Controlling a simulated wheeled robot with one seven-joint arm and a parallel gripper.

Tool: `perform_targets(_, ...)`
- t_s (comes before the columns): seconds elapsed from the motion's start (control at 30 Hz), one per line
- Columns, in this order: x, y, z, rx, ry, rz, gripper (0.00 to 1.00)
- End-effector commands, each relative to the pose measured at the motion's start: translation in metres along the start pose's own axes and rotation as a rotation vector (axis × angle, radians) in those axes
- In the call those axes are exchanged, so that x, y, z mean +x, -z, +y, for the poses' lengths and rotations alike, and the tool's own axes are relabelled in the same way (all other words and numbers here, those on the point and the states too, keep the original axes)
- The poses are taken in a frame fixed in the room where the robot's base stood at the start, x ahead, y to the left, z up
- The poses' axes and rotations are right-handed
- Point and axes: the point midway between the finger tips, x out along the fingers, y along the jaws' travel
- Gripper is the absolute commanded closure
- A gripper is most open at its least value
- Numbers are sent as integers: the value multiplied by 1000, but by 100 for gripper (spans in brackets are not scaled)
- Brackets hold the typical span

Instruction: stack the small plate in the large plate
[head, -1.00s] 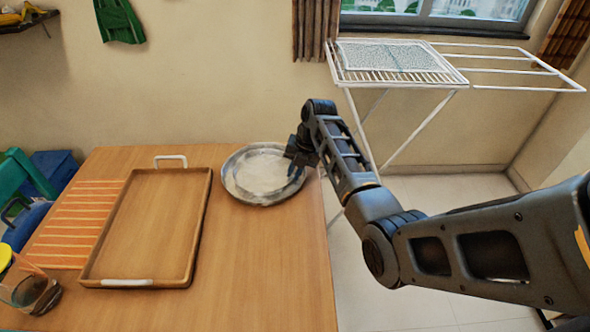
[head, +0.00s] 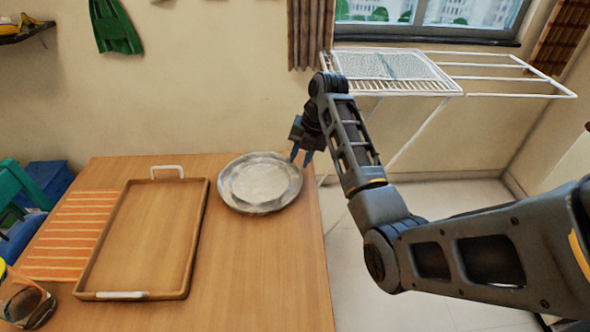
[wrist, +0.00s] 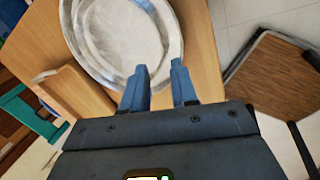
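The large plate (head: 228,198) is a round, shiny metal dish on the wooden table, to the right of the tray. The small plate (head: 259,182) lies inside it, paler in the middle, and looks about flat. In the wrist view the small plate (wrist: 130,38) also sits within the rim of the large plate (wrist: 78,50). My gripper (head: 301,156) is just above and beside the right rim of the large plate. Its two blue fingers (wrist: 158,85) are apart with nothing between them, and it looks clear of the small plate.
A wooden tray (head: 98,272) with white handles lies on the table (head: 260,280). A white drying rack (head: 440,88) stands behind right. The table's front right is clear.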

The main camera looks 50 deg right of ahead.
Motion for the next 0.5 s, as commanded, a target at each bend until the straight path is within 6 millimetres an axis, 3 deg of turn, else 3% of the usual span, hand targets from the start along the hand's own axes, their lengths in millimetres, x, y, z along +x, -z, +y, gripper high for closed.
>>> perform_targets(0.2, -26, 0, 0, -1, -1, -1, 72)
perform_targets(0.5, -31, 0, 0, -1, 0, 0, 72)
